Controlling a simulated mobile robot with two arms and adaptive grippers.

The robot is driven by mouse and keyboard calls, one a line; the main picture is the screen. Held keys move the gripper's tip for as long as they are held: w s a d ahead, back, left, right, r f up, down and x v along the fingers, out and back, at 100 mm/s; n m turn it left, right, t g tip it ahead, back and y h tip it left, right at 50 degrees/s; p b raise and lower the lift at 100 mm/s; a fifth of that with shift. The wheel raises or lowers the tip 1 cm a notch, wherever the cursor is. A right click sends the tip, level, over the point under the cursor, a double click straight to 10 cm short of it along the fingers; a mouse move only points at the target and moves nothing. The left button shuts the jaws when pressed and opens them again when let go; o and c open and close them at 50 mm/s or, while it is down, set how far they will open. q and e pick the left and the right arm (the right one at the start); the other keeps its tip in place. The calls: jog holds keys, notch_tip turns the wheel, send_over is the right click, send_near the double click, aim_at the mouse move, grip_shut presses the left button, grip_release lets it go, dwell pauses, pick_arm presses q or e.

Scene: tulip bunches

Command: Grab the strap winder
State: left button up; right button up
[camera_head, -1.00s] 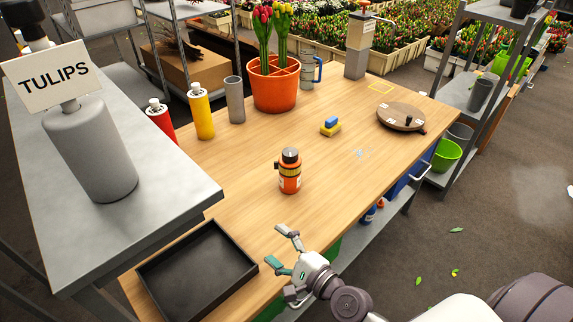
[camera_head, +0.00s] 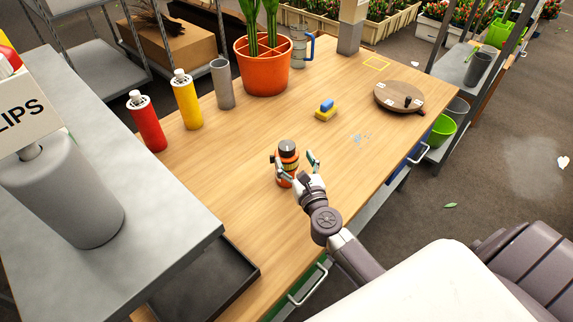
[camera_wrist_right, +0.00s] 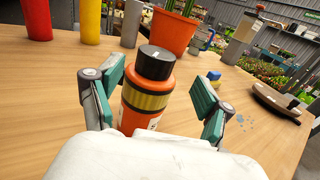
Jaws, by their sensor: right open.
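An orange cylinder with a black cap and a yellow band, which I take for the strap winder (camera_head: 288,151), stands upright on the wooden workbench (camera_head: 240,190). In the right wrist view the strap winder (camera_wrist_right: 149,98) is between the fingers, nearer the left one. My right gripper (camera_head: 294,160) is open, with its green-padded fingers on either side of the cylinder. In the right wrist view the right gripper (camera_wrist_right: 160,82) shows a clear gap on the right side; contact on the left cannot be told. The cylinder's lower part is hidden by the gripper. My left gripper is out of view.
A yellow-and-blue sponge (camera_head: 326,110), a round wooden disc (camera_head: 390,95) and an orange pot (camera_head: 263,70) stand farther back. Red (camera_head: 147,122) and yellow (camera_head: 186,100) bottles and a grey cylinder (camera_head: 222,84) line the left. A black tray (camera_head: 215,290) lies near the front.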

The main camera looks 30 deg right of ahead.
aim_at(290, 154)
jog(key=shift+w, duration=0.3)
jog(key=w, duration=0.4)
jog(key=shift+w+d, duration=0.1)
jog(key=shift+w, duration=0.35)
jog(key=shift+s, duration=0.1)
jog(key=shift+c, duration=1.9)
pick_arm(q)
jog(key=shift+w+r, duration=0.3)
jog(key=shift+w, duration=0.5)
pick_arm(e)
grip_shut()
